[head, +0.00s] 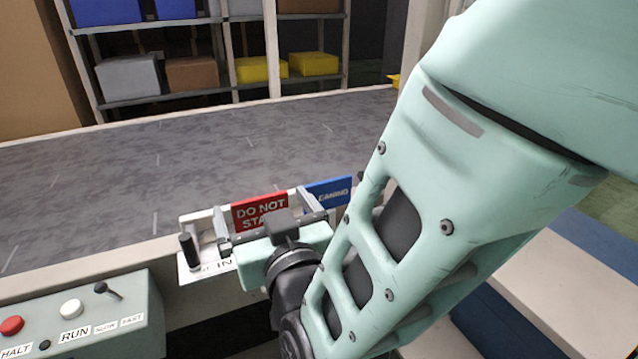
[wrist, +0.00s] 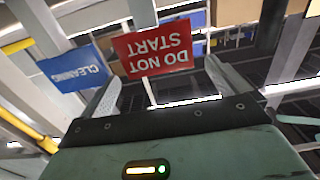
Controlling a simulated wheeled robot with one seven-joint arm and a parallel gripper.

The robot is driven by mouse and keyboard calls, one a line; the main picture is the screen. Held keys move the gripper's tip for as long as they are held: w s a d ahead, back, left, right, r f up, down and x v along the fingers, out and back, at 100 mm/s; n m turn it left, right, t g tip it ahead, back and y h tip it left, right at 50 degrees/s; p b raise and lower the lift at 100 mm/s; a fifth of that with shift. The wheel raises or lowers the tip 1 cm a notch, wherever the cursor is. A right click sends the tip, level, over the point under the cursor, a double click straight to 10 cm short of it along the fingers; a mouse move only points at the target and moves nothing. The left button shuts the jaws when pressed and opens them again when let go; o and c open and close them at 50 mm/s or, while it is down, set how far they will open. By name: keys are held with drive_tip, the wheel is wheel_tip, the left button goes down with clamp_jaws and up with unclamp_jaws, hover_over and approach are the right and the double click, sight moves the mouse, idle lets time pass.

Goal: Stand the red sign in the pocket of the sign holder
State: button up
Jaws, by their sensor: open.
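The red sign (head: 260,207), lettered DO NOT START, stands upright just beyond my gripper (head: 264,224) in the head view; the gripper covers its lower part. In the wrist view the red sign (wrist: 152,46) appears upside down, with a pale stem (wrist: 150,92) running down between the fingers. My gripper (wrist: 165,88) is open, one finger on each side of that stem, with no clear contact. A pale bracket (head: 196,218) with a black peg and a plate lettered IN is at the left; I cannot tell whether it is the sign holder. No pocket is clearly visible.
A blue sign (head: 330,191) lettered CLEANING stands close right of the red one; it is left in the wrist view (wrist: 73,70). A control box (head: 80,318) with buttons and a lever is at front left. The grey surface (head: 150,165) behind is clear.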

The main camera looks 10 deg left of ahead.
drive_tip(key=p+v, duration=1.2)
drive_tip(key=v, duration=0.5)
drive_tip(key=shift+a, duration=0.15)
